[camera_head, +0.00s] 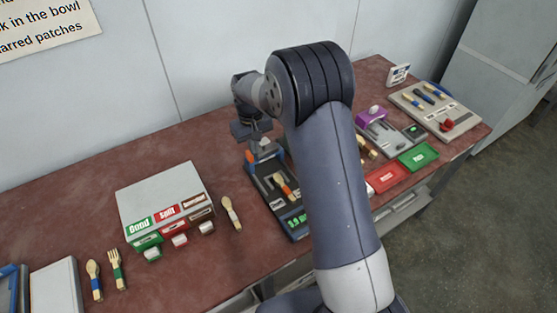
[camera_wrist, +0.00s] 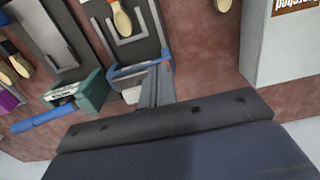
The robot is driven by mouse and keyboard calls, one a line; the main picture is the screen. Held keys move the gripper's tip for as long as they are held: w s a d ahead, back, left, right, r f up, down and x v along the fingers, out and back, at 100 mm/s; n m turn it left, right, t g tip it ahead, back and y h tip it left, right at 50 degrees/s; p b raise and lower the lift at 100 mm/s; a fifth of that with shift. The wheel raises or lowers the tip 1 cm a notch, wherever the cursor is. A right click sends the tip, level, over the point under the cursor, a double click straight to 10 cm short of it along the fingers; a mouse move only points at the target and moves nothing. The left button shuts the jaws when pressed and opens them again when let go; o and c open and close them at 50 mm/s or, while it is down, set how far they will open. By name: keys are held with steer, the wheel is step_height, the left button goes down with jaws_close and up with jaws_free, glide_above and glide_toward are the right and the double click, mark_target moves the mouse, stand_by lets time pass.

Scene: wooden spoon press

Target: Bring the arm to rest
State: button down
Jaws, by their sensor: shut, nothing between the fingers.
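My arm reaches over the workbench from the front in the head view. My gripper (camera_head: 258,147) hangs over the back end of a dark device (camera_head: 262,185) with a green display. In the wrist view my gripper (camera_wrist: 162,68) shows its grey fingers closed together and empty, close to the blue-edged end of a device. I cannot tell whether the fingertips touch it. A wooden spoon (camera_head: 284,186) lies on the dark device. My forearm hides part of the bench to its right.
A grey box (camera_head: 165,190) with green and red drawer fronts stands to the left, with a loose spoon (camera_head: 231,213) beside it. Red (camera_head: 385,177) and green (camera_head: 419,157) trays and a grey panel (camera_head: 440,110) lie right. The wall is close behind the gripper.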

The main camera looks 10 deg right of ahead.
steer(key=shift+f, duration=0.1)
step_height(320, 180, down, 7)
steer(key=b, duration=0.4)
steer(key=shift+f+b, duration=0.1)
steer(key=shift+b, duration=0.2)
steer(key=shift+w+r, duration=0.15)
steer(key=shift+r, duration=0.05)
steer(key=shift+r+p, duration=0.1)
steer(key=shift+p, duration=0.2)
